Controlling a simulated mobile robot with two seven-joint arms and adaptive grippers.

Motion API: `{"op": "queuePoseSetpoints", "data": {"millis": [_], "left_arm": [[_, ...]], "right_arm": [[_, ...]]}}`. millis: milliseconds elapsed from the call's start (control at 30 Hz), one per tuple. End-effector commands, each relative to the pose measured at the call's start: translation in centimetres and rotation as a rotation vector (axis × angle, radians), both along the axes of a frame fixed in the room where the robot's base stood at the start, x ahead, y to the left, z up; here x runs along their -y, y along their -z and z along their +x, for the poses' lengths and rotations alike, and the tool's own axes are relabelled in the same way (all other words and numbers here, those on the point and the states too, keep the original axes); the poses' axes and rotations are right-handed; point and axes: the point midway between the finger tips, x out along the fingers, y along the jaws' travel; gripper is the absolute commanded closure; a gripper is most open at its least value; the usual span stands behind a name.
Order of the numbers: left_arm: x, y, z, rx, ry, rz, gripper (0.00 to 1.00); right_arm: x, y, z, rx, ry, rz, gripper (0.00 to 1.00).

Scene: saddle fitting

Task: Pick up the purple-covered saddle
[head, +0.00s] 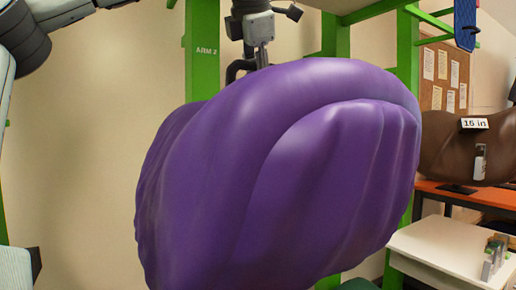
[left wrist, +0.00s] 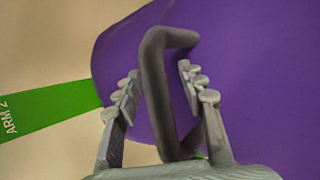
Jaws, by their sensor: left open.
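The purple-covered saddle (head: 270,180) fills the middle of the head view, and its smooth purple side also shows in the left wrist view (left wrist: 260,80). A dark grey loop handle (head: 234,70) rises behind its top edge. My left gripper (head: 262,56) comes down from above at this handle, partly hidden behind the saddle's top. In the left wrist view the open fingers (left wrist: 160,88) stand on either side of the handle's bar (left wrist: 156,95), with visible gaps to both. My right gripper is not in view.
Green frame posts (head: 203,60) stand behind the saddle, one marked "ARM 2". At right a brown saddle (head: 450,150) labelled "16 in" is at an orange table (head: 430,187). A white table (head: 440,250) in front carries small metal items (head: 492,256).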

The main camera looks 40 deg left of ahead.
Motion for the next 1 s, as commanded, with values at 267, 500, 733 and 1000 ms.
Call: {"op": "queuePoseSetpoints", "data": {"millis": [267,500,733,1000], "left_arm": [[0.02,-0.01,-0.01,0.0,0.0,0.0,0.82],[0.02,-0.03,-0.02,-0.001,-0.001,0.0,1.0],[0.01,-0.04,-0.02,0.0,0.0,0.001,1.0],[0.04,-0.42,-0.05,0.008,0.0,0.003,1.0]], "right_arm": [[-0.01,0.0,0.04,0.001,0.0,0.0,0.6],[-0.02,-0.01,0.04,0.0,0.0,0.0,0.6],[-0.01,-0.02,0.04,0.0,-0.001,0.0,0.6],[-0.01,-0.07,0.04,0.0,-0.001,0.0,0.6]]}}
